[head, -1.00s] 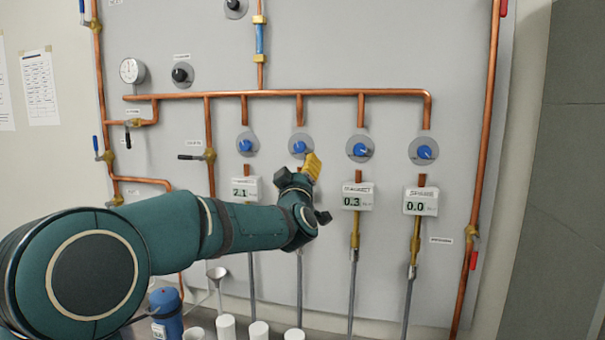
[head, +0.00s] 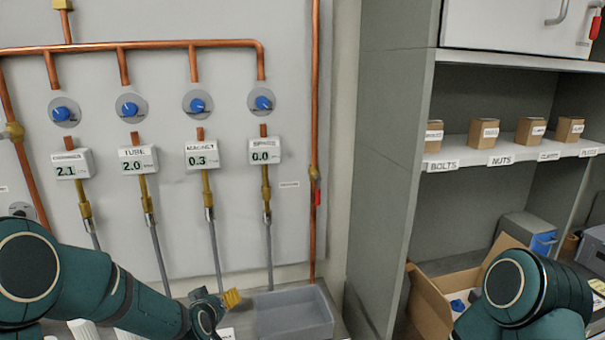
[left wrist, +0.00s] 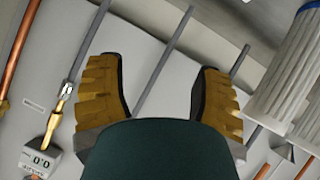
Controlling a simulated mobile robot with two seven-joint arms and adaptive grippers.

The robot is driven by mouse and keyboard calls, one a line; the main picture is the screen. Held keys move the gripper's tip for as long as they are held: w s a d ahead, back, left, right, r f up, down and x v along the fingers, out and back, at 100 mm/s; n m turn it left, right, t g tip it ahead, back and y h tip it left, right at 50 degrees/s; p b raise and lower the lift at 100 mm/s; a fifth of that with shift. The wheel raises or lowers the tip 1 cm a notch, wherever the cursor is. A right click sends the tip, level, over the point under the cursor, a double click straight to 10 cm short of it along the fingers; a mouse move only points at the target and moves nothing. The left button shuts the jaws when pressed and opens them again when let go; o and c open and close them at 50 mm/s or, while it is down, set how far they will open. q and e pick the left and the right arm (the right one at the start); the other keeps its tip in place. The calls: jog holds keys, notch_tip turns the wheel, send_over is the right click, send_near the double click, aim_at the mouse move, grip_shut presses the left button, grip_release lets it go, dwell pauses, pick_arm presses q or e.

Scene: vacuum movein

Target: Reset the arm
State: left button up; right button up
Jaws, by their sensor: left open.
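My left arm comes in from the left in the head view, low in front of the panel. Its left gripper (head: 232,298) has a yellow finger and hangs just left of a grey bin. In the left wrist view the left gripper (left wrist: 160,85) shows two yellow ribbed fingers spread wide with nothing between them; a grey pipe runs behind the gap. My right arm (head: 525,295) shows at the lower right of the head view; its gripper is out of view.
The wall panel carries blue knobs (head: 197,104), copper pipes and displays (head: 202,154). An empty-looking grey bin (head: 293,312) sits on the counter below. A shelf (head: 450,160) with small boxes and an open cardboard box (head: 428,303) stand at the right. White cylinders (left wrist: 290,70) are close to the left gripper.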

pick_arm(q)
jog(key=s+d+f+m+g+h, duration=0.1)
jog(key=s+d+f+g, duration=0.2)
jog(key=s+f, duration=0.4)
jog(key=s+d+f+m+g+h, duration=0.1)
jog(key=s+d+f+g, duration=0.2)
jog(key=s+f, duration=0.4)
jog(key=s+d+f+m+g+h, duration=0.1)
jog(key=s+d+f+g, duration=0.3)
jog(key=s, duration=0.9)
notch_tip(320, 180, down, 4)
jog(key=shift+s+d+r+h, duration=0.15)
jog(key=shift+d+r+h, duration=0.1)
jog(key=shift+d+h, duration=0.2)
